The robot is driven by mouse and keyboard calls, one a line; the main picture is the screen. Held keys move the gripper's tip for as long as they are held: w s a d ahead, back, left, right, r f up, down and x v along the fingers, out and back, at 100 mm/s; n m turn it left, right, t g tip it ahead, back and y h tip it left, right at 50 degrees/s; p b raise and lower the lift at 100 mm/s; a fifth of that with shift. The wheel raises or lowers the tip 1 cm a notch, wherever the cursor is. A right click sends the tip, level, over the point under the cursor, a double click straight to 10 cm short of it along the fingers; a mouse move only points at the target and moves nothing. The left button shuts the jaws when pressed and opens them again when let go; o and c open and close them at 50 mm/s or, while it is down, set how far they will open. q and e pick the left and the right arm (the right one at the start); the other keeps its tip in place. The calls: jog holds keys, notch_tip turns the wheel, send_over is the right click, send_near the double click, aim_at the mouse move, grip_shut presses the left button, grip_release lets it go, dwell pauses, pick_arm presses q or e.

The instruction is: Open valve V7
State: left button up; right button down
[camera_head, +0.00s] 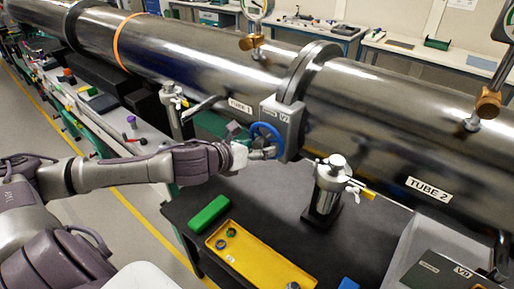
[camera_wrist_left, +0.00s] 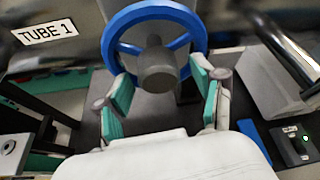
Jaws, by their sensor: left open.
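Valve V7 is a grey block on the big steel tube, with a blue handwheel (camera_head: 265,141) facing my left arm. In the left wrist view the blue handwheel (camera_wrist_left: 193,50) fills the top middle, with its grey hub (camera_wrist_left: 158,70) at the centre. My left gripper (camera_head: 262,152) comes in from the left and sits right in front of the wheel. In the left wrist view its green-padded fingers (camera_wrist_left: 160,100) are spread apart, one on each side below the hub. Whether they touch the rim, I cannot tell. My right gripper is not in view.
A yellow tray (camera_head: 262,262) with small parts and a green block (camera_head: 209,214) lie on the dark bench below. A steel post with a yellow-handled fitting (camera_head: 327,190) stands right of the wheel. The tube (camera_head: 390,130) runs along behind it.

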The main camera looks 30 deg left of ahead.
pick_arm(q)
jog(key=shift+c, duration=0.3)
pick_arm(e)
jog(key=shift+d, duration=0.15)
pick_arm(q)
jog(key=c, duration=1.1)
jog(key=shift+o, duration=0.2)
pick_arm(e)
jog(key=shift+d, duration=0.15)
